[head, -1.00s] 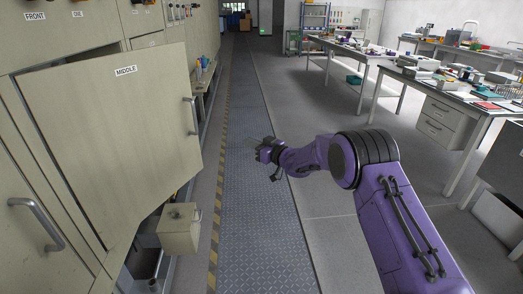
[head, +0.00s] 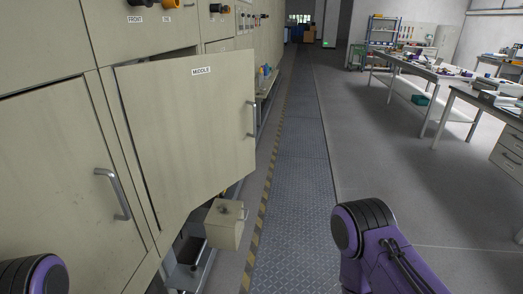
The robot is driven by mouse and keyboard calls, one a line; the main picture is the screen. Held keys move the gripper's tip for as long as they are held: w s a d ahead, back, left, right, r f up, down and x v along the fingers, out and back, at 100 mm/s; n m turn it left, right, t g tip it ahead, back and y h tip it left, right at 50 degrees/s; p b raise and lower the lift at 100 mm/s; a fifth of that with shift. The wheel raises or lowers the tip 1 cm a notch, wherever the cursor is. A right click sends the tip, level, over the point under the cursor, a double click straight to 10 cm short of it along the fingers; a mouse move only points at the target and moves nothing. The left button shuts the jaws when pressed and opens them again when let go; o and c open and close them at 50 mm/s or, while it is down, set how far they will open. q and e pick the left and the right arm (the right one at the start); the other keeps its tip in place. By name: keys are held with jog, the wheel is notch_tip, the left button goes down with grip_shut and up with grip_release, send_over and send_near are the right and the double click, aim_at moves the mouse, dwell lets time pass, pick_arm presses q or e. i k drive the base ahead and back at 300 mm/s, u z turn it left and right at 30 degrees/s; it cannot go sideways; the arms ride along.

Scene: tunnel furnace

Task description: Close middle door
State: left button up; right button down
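The middle door (head: 190,135) is a large beige panel labelled MIDDLE. It stands ajar, swung out from the furnace front, with its far edge over the walkway side. Its metal handle (head: 252,118) is on that far edge. Nothing of mine touches the door in view. Only purple and black links of my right arm show at the lower right, and a bit of my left arm at the lower left corner. Neither gripper is in view.
A shut beige door (head: 58,185) with a handle (head: 113,194) is at the left. A small beige box (head: 225,224) juts out below the middle door. The metal walkway (head: 300,170) is clear. Workbenches (head: 437,75) stand at the right.

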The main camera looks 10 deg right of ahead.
aim_at(191, 120)
jog(key=u, duration=0.2)
jog(key=k, duration=0.3)
jog(key=z, duration=1.05)
jog(key=i, duration=0.8)
jog(key=z, duration=0.05)
